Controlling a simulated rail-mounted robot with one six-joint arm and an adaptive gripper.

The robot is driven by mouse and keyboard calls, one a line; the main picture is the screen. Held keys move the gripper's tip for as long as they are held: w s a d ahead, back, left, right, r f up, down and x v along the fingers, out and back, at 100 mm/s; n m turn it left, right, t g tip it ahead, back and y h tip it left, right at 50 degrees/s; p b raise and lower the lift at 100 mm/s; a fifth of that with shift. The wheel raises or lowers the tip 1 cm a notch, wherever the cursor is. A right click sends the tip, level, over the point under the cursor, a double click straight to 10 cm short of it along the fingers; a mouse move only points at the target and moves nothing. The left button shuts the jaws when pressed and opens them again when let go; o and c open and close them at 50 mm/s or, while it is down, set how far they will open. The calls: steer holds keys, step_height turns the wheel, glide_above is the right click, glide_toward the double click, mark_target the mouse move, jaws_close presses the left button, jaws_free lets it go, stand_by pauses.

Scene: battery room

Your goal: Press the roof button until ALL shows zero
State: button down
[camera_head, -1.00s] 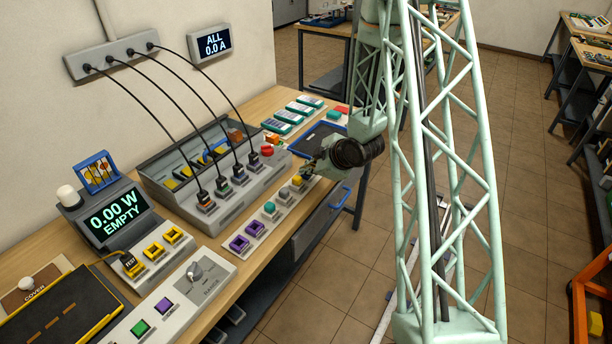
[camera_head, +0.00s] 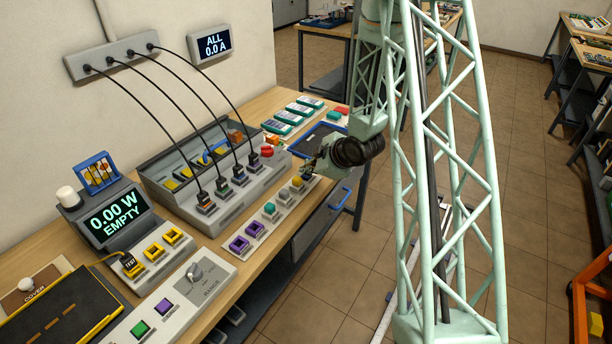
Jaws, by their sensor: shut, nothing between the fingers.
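The wall display (camera_head: 214,44) reads "ALL 0.0 A". My gripper (camera_head: 308,171) is shut and empty at the far right end of a row of small keys along the bench's front edge. It is close to a yellow key (camera_head: 299,182); I cannot tell whether it touches anything. A grey key (camera_head: 284,194) and a teal key (camera_head: 270,208) sit nearer in the same row, then two purple pieces (camera_head: 255,229). No label reading "roof" is legible, and my gripper hides the row's far end.
A grey console (camera_head: 228,206) with black cables and a red knob (camera_head: 267,151) stands behind the row. A meter (camera_head: 116,212) reads "0.00 W EMPTY" at left. A blue tray (camera_head: 318,138) lies beyond my gripper. Open floor (camera_head: 345,285) lies right of the bench.

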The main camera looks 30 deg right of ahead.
mark_target(306, 176)
steer(key=shift+r, duration=0.35)
steer(key=shift+r, duration=0.1)
steer(key=shift+r+p, duration=1.25)
steer(key=shift+r, duration=1.15)
steer(key=shift+r, duration=0.1)
